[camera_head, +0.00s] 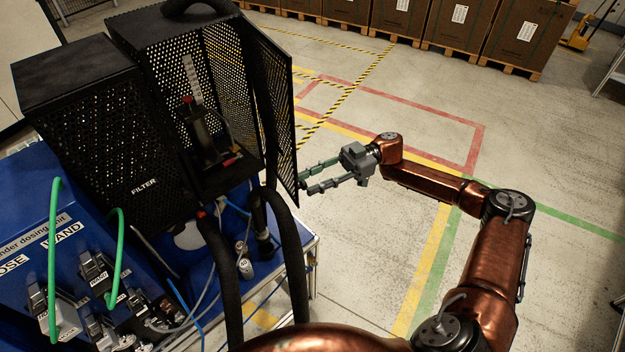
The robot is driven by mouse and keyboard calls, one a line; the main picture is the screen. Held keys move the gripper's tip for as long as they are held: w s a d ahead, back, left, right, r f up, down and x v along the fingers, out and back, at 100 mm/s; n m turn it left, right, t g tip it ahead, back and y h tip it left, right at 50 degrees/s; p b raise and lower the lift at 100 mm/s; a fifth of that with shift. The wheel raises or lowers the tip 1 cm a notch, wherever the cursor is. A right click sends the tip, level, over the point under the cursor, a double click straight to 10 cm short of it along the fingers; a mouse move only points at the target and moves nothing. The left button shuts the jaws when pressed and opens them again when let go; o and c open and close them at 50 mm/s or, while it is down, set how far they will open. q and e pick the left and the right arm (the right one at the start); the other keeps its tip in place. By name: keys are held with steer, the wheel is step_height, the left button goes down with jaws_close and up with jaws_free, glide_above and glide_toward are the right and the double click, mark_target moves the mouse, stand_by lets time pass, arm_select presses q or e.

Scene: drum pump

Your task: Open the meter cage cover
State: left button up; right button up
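The meter cage (165,38) is a black perforated box at the upper left. Its front is open, and a dark device with red parts and a pale upright scale shows inside. The cage cover (278,95), a black perforated panel, stands swung out at the cage's right side. My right gripper (304,182) is just right of the cover's lower outer edge, its fingers pointing left. The fingers are apart with nothing visible between them. I cannot tell whether the fingertips touch the cover. My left gripper is not in view.
A black cage marked FILTER (95,125) stands left of the meter cage. Thick black hoses (292,255) run down in front. Green handles (120,255) rise from the blue unit (25,205). Boxes on pallets (460,25) line the back; the floor right of the cover is clear.

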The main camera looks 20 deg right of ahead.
steer(key=shift+o, duration=0.3)
steer(key=w+d, duration=0.1)
steer(key=d, duration=1.1)
